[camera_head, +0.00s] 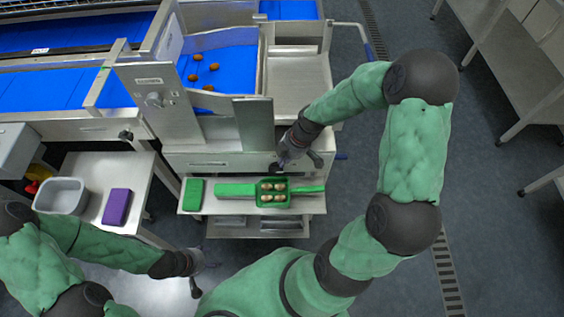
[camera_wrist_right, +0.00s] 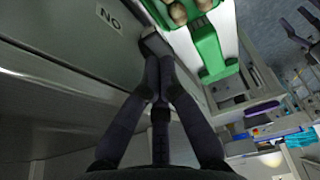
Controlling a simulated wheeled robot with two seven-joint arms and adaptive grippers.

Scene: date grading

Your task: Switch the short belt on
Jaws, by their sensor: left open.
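The short blue belt (camera_head: 236,62) carries several brown dates and lies behind a metal front panel. A round knob (camera_head: 153,99) is on the panel at left. My right gripper (camera_head: 279,166) is at the front of the metal cabinet below the belt, just behind the green tray. In the right wrist view its fingers (camera_wrist_right: 158,62) are close together, their tips at a small grey block (camera_wrist_right: 154,42) by the cabinet face. I cannot tell whether they grip it. My left gripper (camera_head: 207,268) is open and low at the front, away from the belt.
A green tray (camera_head: 259,203) with several dates sits on the shelf (camera_head: 228,202) below the cabinet, between green pieces. A grey bin (camera_head: 62,194) and purple block (camera_head: 117,207) stand on the left table. A label reading NO (camera_wrist_right: 110,18) is on the cabinet.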

